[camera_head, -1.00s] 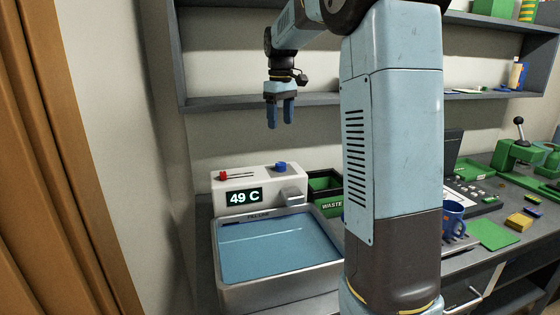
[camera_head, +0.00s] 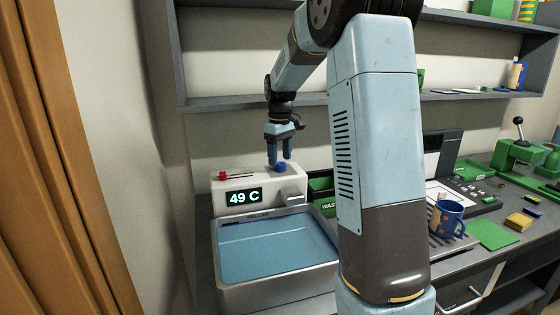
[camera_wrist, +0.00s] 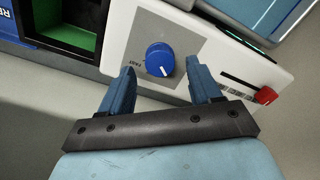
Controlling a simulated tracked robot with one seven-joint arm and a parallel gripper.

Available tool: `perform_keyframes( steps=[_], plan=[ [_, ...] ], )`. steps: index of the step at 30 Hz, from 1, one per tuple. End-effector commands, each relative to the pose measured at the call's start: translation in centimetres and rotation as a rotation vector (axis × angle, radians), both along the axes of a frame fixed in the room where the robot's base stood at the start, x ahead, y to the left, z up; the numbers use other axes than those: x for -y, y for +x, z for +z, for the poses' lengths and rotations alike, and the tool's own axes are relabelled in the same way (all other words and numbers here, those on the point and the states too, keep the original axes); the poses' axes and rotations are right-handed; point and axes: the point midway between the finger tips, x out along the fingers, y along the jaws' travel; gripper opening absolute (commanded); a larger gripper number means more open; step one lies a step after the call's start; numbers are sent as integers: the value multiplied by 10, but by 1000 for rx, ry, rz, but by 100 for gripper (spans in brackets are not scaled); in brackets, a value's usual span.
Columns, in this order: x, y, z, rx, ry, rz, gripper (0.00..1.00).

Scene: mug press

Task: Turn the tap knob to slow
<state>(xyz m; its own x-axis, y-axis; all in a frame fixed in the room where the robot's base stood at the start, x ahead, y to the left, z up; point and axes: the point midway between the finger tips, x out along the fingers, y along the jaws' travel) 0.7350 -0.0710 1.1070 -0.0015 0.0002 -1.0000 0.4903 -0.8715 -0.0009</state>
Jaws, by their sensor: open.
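The tap unit (camera_head: 228,199) is a white box with a display reading 49 C, at the back of the basin in the head view. Its blue knob (camera_head: 281,167) sits on top at the right; in the wrist view the blue knob (camera_wrist: 160,59) shows a white pointer line and a FAST label at its left. The SLOW label cannot be made out. My gripper (camera_head: 280,157) is open just above the knob. In the wrist view my gripper (camera_wrist: 158,80) has one finger on either side, with the knob slightly beyond the tips; contact is not visible.
A red slider (camera_head: 223,175) is on the tap unit's left; the red slider also shows in the wrist view (camera_wrist: 266,96). A water-filled basin (camera_head: 226,281) stands in front. A green WASTE bin (camera_head: 321,184) is close on the right. A shelf (camera_head: 225,103) runs behind my arm.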

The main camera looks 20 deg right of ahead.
Motion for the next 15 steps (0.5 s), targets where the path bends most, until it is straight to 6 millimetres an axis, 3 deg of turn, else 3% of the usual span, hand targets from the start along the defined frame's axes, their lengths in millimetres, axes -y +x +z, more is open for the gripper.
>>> perform_keyframes(
  steps=[6,15],
  plan=[
    [0,0,-17,0,0,0,63],
    [0,0,-20,1,0,0,63]
  ],
)
